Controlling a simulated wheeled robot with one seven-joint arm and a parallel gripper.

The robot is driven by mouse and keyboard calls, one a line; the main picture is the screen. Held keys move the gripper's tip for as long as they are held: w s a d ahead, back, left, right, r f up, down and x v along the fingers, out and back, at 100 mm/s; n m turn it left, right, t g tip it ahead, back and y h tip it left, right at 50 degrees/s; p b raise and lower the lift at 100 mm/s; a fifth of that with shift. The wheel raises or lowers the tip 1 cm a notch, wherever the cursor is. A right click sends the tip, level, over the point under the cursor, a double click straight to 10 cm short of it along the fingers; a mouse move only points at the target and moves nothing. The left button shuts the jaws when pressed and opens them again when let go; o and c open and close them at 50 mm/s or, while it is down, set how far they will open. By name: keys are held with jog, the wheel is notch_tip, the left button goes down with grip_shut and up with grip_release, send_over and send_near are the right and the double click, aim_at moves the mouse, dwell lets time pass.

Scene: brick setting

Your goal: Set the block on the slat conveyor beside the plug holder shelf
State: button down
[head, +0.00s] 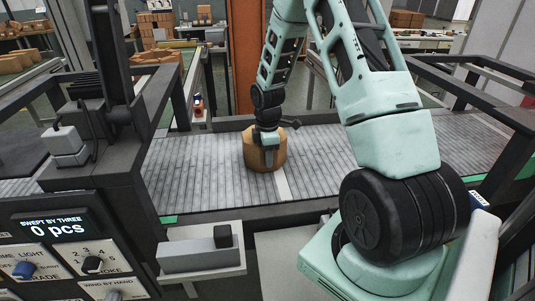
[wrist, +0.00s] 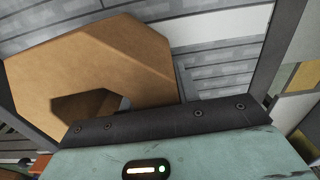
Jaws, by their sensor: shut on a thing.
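A tan, many-sided block (head: 280,158) is over the grey slat conveyor (head: 200,165), just left of a pale cross strip. My gripper (head: 266,148) comes down on it from above and is shut on it. I cannot tell whether the block's underside touches the slats. In the wrist view the block (wrist: 110,55) fills the upper left, with a dark hollow in its near face. A small grey shelf (head: 202,262) carrying a grey box with a dark plug-like piece stands in front of the conveyor, lower left; it may be the plug holder shelf.
A control panel (head: 60,255) reading "0 pcs" is at the lower left. Dark frame posts (head: 125,130) rise on the left, and dark rails (head: 455,80) run at the right. An orange column (head: 243,60) stands behind. The slats beside the block are bare.

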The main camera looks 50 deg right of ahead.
jog(key=c, duration=1)
grip_release()
notch_tip(320, 180, up, 12)
jog(key=shift+r+b, duration=0.1)
jog(key=shift+b, duration=0.5)
jog(key=s+a+r+m, duration=0.1)
jog(key=s+a+r, duration=0.1)
jog(key=a, duration=0.9)
jog(key=s+a+r, duration=0.1)
jog(key=s+a, duration=0.2)
jog(key=a, duration=0.9)
jog(key=s+a+m, duration=0.1)
jog(key=s+a, duration=0.3)
jog(key=s, duration=0.2)
jog(key=s+a, duration=0.5)
jog(key=s, duration=0.1)
jog(key=s+a+r+m, duration=0.1)
jog(key=s+a, duration=0.3)
jog(key=s, duration=0.3)
jog(key=shift+s+a+m+y, duration=0.1)
jog(key=shift+a+m+y, duration=0.2)
jog(key=shift+a, duration=0.05)
